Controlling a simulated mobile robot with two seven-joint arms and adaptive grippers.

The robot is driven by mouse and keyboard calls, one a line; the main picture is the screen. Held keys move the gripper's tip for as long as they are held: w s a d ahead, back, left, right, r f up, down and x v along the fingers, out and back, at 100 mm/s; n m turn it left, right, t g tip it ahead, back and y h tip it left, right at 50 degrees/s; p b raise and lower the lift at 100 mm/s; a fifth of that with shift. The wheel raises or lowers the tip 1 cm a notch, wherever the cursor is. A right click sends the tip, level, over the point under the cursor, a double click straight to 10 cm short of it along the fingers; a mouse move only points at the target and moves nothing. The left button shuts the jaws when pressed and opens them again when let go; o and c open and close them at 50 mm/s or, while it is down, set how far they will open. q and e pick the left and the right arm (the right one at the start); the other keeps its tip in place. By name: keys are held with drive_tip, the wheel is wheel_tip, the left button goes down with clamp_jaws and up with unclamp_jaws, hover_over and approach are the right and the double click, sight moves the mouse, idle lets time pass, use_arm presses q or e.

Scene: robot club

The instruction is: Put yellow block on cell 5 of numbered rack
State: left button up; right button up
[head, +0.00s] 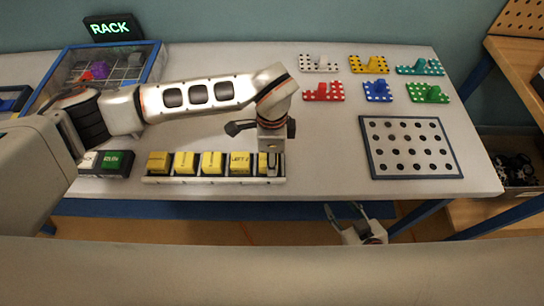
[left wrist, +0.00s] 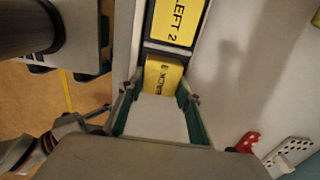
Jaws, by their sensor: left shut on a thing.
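The numbered rack (head: 215,181) is a long, narrow tray near the table's front edge. Several yellow blocks stand in a row in it, and the one marked LEFT 2 (head: 240,162) is beside my left gripper (head: 270,166). The left gripper points down at the rack's right end, shut on a yellow block (left wrist: 164,73) with dark lettering. This block lines up with the LEFT 2 block in the left wrist view (left wrist: 178,20). I cannot tell whether it rests on the rack floor. Cell numbers are not readable. My right gripper (head: 347,212) is open and empty beyond the table's front edge.
A blue-rimmed bin (head: 155,62) stands back left, and a green-and-white button box (head: 104,163) is left of the rack. Several coloured perforated pieces, such as the red one (head: 323,92), lie back right near a perforated panel (head: 410,147). The table between rack and panel is clear.

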use_arm(q)
drive_tip(key=o, duration=1.1)
drive_tip(key=shift+f, duration=0.1)
drive_tip(key=shift+r, duration=0.2)
wheel_tip(320, 180, up, 12)
drive_tip(key=shift+b, duration=0.45)
